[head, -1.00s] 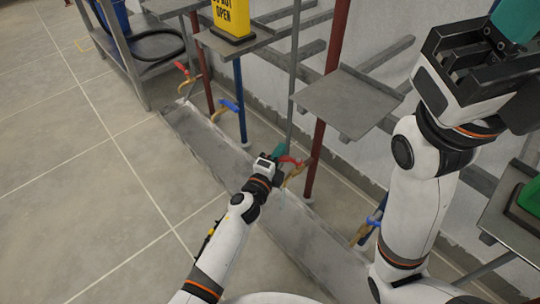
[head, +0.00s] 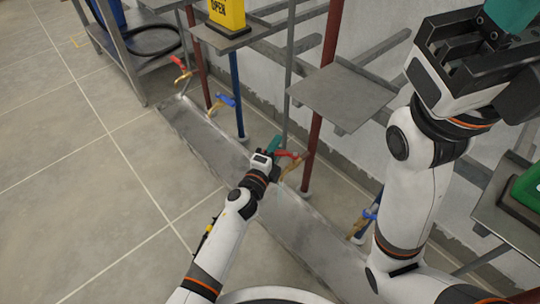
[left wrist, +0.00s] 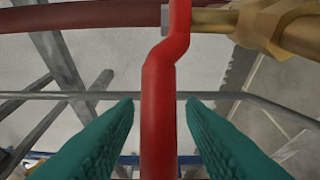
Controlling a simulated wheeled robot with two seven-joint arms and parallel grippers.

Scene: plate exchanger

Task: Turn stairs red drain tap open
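A red tap handle (head: 286,154) sits on a brass tap (head: 294,166) on a dark red pipe, mid-picture in the head view. My left gripper (head: 273,146) is beside this handle, reaching in from the left. In the left wrist view the red handle (left wrist: 158,110) runs between the two teal fingers (left wrist: 160,105), with a gap on each side. The left gripper is open around it. The brass tap body (left wrist: 280,22) is at the top right there. My right gripper (head: 505,20) is high at the upper right, partly cut off, away from the taps.
Another red tap (head: 181,74) is further left. Blue taps show behind (head: 225,100) and at lower right (head: 369,214). A grey shelf plate (head: 342,95) juts out above the middle tap. A low grey channel (head: 205,143) runs beneath the pipes. The tiled floor at left is clear.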

